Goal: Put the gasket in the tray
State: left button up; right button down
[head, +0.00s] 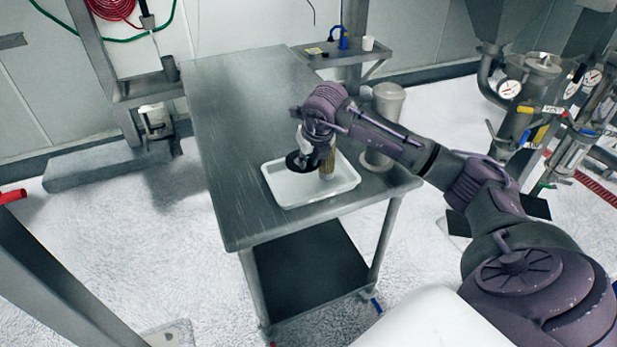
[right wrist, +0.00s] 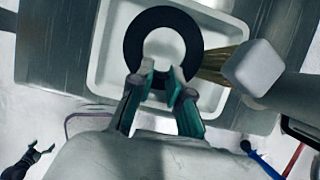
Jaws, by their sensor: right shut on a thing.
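The gasket is a flat black ring (head: 297,161), over the back left part of the white tray (head: 283,194) in the head view. My right gripper (head: 320,150) is shut on the gasket's near edge. In the right wrist view, the fingertips of my right gripper (right wrist: 164,84) meet the rim of the gasket (right wrist: 135,45), with the tray (right wrist: 97,65) behind it. The gasket looks raised above the tray floor; the exact gap is hard to tell. A small dark forked shape at lower left there may be my left gripper (right wrist: 30,157); its jaws are too small to judge.
The tray stands on a steel table (head: 238,115). A brush with tan bristles (head: 327,165) is at the tray's right side, close to my gripper. A grey lidded canister (head: 384,120) stands just right of the tray. The table's left and back are clear.

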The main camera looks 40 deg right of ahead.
aim_at(309, 169)
notch_tip(309, 169, down, 4)
jog(key=shift+r, duration=0.2)
notch_tip(309, 169, down, 3)
jog(key=shift+f+p, duration=0.1)
jog(key=shift+p, duration=0.6)
jog(key=shift+f, duration=0.4)
jog(key=shift+f, duration=0.1)
jog(key=c, duration=1.1)
grip_release()
